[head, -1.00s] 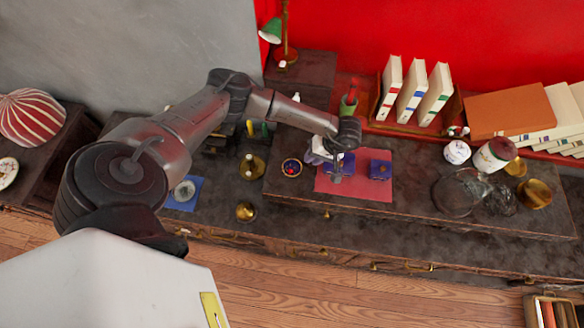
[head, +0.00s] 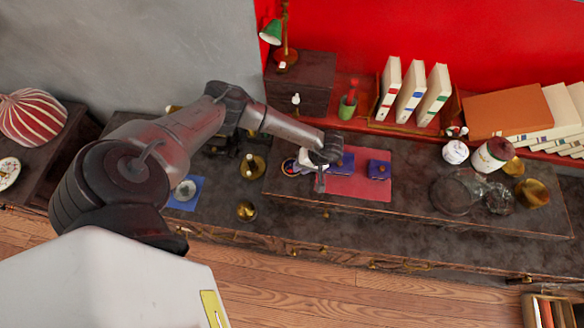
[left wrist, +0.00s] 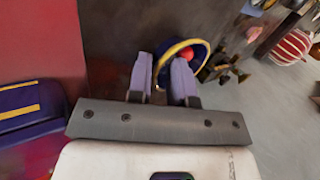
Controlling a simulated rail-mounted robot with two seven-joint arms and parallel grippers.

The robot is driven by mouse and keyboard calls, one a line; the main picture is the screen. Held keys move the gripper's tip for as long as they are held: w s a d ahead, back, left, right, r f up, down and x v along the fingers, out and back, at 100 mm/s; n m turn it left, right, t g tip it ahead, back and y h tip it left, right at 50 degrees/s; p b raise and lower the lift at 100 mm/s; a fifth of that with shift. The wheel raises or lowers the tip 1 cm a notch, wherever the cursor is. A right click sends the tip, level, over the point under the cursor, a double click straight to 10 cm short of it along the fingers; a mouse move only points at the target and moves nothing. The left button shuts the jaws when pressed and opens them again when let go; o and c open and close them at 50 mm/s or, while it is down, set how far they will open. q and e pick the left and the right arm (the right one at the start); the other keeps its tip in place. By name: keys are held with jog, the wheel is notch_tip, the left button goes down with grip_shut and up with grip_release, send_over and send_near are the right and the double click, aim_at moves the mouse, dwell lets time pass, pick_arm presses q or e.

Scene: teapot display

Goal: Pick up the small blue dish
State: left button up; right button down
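The small blue dish (head: 287,169) with a yellow rim stands on the raised dark board, left of the red mat. My left gripper partly covers it in the head view. In the left wrist view the dish (left wrist: 205,48) lies just beyond the fingertips, with a red ball (left wrist: 187,53) in it. My left gripper (left wrist: 163,72) is open, its two pale fingers apart with nothing held between them. The right finger overlaps the dish in this view; I cannot tell whether they touch. My right gripper is not in view.
The red mat (head: 362,187) bears a blue item (head: 379,169) and another partly behind my gripper. A brass candle holder (head: 253,166) stands left of the dish. A green cup (head: 347,107) stands behind. Glass dishes (head: 458,193) lie at right. The board's front strip is clear.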

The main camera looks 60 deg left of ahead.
pick_arm(q)
jog(key=shift+c, duration=0.3)
grip_shut()
jog(key=shift+r, duration=0.1)
